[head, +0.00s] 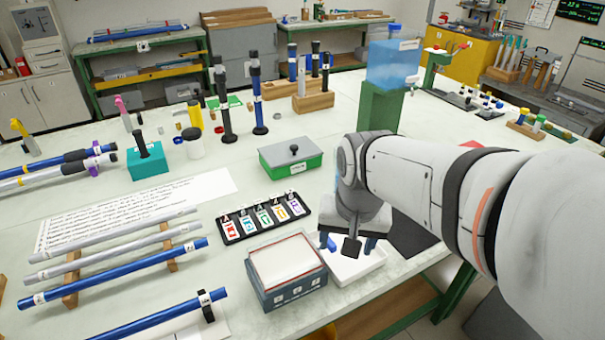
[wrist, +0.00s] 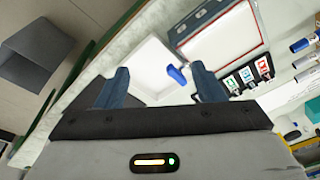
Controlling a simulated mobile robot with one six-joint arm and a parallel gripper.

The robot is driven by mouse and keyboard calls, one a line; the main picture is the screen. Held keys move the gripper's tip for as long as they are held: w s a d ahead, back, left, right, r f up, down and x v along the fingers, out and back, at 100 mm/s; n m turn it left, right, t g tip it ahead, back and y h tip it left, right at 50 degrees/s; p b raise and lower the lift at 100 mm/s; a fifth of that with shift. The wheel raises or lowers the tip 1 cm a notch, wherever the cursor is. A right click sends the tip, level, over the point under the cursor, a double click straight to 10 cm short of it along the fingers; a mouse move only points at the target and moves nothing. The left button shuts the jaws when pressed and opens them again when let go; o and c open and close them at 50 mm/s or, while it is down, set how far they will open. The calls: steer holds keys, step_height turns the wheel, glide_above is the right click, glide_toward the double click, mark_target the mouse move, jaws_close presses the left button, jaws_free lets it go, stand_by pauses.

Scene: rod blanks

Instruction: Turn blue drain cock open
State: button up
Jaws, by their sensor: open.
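A small bright blue piece (wrist: 177,76), seemingly the blue drain cock, shows in the wrist view against a white tray (wrist: 158,62). It lies between the lines of my fingers, nearer the right one, and beyond the tips. In the head view, bright blue (head: 328,241) shows just left of my gripper, above the white tray (head: 370,277). My gripper (wrist: 160,73) is open, with its two dark blue fingers apart and nothing held. In the head view my gripper (head: 350,244) points down over the tray and partly hides it. Contact with the blue piece cannot be seen.
A grey-blue box (head: 287,292) stands close left of the tray. Behind it lies a black rack of coloured labels (head: 236,228). A green box (head: 291,165) and a blue tank (head: 392,72) on a green stand (head: 378,112) are farther back. The table's front edge is near.

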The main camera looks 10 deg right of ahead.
steer(key=shift+o, duration=1.2)
steer(key=w+f+m, duration=0.1)
steer(key=w+m, duration=0.2)
steer(key=w+f+m+g+b, duration=0.1)
steer(key=w+m, duration=0.3)
steer(key=w+f+m+g, duration=0.1)
steer(key=w+m, duration=0.2)
steer(key=shift+w+a+b, duration=0.15)
steer(key=shift+w+b, duration=0.25)
steer(key=shift+f+m, duration=0.25)
steer(key=shift+m, duration=0.15)
step_height(320, 180, down, 7)
steer(key=shift+f+b, duration=0.1)
steer(key=shift+b, duration=0.2)
